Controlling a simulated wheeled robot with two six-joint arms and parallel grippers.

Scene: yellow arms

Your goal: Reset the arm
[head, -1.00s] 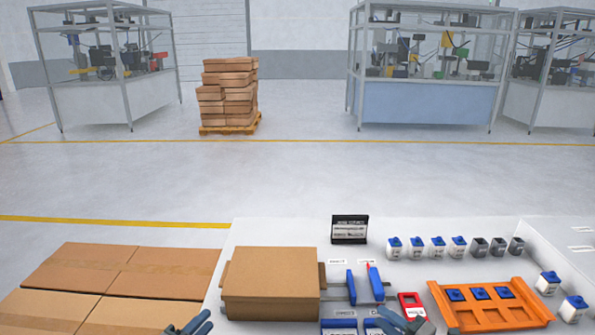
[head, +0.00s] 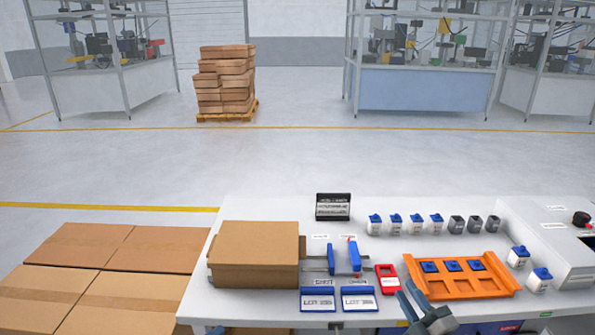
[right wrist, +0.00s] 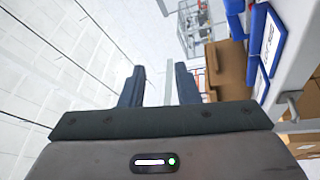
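My right gripper (head: 424,306) shows at the bottom of the head view, in front of the table's front edge and below the orange tray. In the right wrist view its two dark blue fingers (right wrist: 158,85) stand apart with nothing between them, so it is open and empty. My left gripper is not in the head view now.
A white table (head: 265,208) holds a closed cardboard box (head: 255,250), an orange tray (head: 465,285) with blue-topped parts, blue label holders (head: 318,299), a red frame (head: 387,280) and a black sign (head: 333,207). Flat cartons (head: 100,262) lie at left.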

